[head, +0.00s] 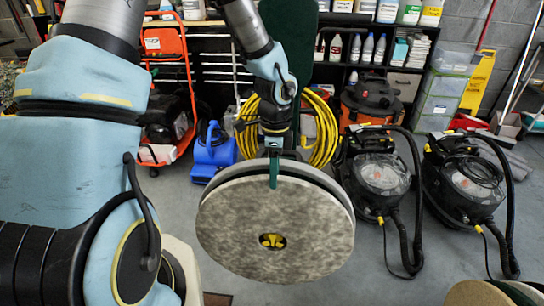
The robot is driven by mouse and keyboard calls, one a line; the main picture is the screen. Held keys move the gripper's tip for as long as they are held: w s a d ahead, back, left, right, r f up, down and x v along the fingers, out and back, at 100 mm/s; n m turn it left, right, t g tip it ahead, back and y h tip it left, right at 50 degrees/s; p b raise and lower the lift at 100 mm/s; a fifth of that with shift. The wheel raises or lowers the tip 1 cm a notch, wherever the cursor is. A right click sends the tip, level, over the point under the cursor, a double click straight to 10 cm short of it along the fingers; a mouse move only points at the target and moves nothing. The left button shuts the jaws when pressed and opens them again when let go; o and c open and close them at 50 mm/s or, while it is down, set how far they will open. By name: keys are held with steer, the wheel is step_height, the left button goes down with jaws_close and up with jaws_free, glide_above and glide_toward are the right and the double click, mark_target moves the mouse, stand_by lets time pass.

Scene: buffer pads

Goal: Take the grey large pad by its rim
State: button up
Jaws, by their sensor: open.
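The grey large pad (240,225) is a round, mottled disc in the middle of the head view. Its broad face is turned to me, with a dark hole and a yellow part at its centre. A dark layer shows behind its upper edge. My gripper (273,178) is at the top of the pad, pointing down. One green finger lies in front of the face, just below the top rim. The other finger is hidden, so I cannot tell whether it is behind the rim. The gripper is open. What supports the pad is not visible.
More round pads (480,294) show at the bottom right edge. Two black vacuum machines (380,178) (468,178) stand on the floor to the right.

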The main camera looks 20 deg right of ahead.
steer(key=shift+s+f, duration=0.1)
steer(key=shift+f, duration=1.2)
jaws_close()
steer(key=shift+a, duration=0.1)
steer(key=s+a+r, duration=0.1)
steer(key=s+a, duration=0.2)
steer(key=s, duration=0.3)
steer(key=shift+s+b, duration=0.3)
steer(key=shift+s, duration=0.05)
stand_by(0.4)
